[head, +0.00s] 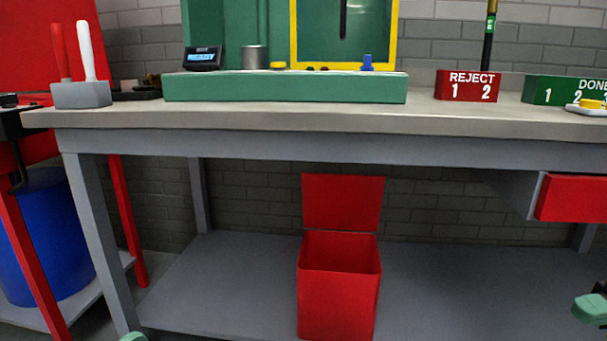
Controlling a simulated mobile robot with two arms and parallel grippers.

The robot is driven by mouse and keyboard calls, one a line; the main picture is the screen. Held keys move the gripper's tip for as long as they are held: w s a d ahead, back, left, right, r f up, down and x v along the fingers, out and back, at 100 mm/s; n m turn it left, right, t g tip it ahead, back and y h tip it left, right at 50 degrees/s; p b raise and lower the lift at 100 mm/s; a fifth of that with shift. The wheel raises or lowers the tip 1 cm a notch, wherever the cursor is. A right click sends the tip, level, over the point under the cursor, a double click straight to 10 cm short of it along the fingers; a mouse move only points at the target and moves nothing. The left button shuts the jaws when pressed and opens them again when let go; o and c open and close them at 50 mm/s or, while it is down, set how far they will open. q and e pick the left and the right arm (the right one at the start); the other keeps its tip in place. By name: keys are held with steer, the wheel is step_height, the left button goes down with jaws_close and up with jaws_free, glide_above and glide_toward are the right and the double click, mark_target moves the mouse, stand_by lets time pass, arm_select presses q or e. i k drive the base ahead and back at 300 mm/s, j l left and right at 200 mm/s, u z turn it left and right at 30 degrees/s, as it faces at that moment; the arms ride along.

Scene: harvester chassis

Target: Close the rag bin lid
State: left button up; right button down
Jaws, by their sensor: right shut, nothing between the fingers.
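The red rag bin (337,300) stands on the lower shelf under the workbench, near the middle of the head view. Its red lid (343,202) stands upright at the back edge, so the bin is open at the top. The inside walls show, but the bottom is hidden. My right gripper (590,308) is at the lower right edge of the view, shut and empty, well to the right of the bin. Only a small green tip of my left gripper (133,337) shows at the bottom left, apart from the bin.
The bench top (300,119) overhangs the bin and lid. A grey lower shelf (450,290) is bare on both sides of the bin. A red drawer (572,198) hangs under the bench at right. A blue barrel (45,240) stands at left. A red REJECT box (467,86) is on top.

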mark_target(330, 201)
steer(key=i+u, duration=0.35)
steer(key=i+l+u, duration=0.2)
steer(key=i+u, duration=0.15)
steer(key=i+l+u, duration=0.15)
steer(key=i+l, duration=0.15)
steer(key=i+l+u, duration=0.15)
steer(key=i+l, duration=0.15)
steer(key=l, duration=0.2)
